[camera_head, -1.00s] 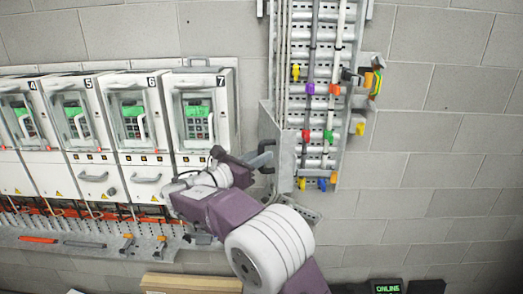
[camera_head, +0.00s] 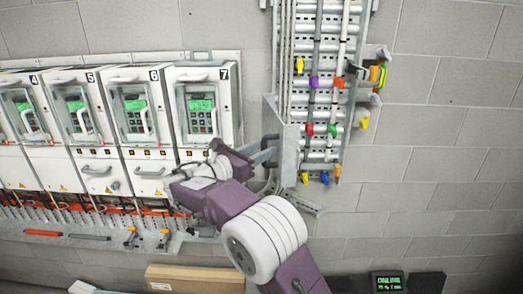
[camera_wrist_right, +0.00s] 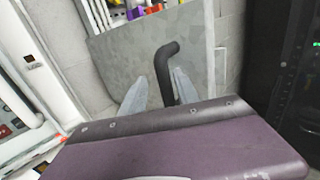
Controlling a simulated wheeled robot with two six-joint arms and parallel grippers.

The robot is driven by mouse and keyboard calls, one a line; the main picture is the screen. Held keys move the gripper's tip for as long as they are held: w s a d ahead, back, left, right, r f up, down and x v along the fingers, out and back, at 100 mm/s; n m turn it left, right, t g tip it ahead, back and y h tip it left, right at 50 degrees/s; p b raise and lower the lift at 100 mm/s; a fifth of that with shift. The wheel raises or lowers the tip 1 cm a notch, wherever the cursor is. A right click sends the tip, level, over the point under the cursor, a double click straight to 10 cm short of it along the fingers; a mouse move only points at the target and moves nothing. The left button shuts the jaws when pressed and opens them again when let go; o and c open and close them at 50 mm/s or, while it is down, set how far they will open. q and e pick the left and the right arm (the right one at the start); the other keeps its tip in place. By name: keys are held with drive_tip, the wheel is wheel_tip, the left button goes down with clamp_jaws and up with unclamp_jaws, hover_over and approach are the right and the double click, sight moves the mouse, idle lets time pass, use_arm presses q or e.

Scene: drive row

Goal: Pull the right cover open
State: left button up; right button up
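The right cover is a grey metal panel (camera_head: 284,128) standing out from the wall beside the lower part of the cable tray. It also fills the upper middle of the right wrist view (camera_wrist_right: 205,60). A black bent handle (camera_wrist_right: 164,70) sticks out from it. My right gripper (camera_wrist_right: 161,80) has its two pale fingers apart, one on each side of the handle. A gap shows between the left finger and the handle; whether the right finger touches it I cannot tell. In the head view my purple right arm hides part of this area. My left gripper is not in view.
A row of white numbered drive cabinets (camera_head: 208,105) stands left of the cover. A ledge (camera_head: 95,243) with small tools runs below them. Coloured cable clips (camera_head: 314,82) sit on the cable tray. A cardboard box (camera_head: 193,279) and a lit display (camera_head: 388,283) are lower down. The wall to the right is bare.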

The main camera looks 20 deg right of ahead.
drive_tip(key=b+v, duration=0.2)
drive_tip(key=v, duration=0.7)
drive_tip(key=shift+b, duration=0.35)
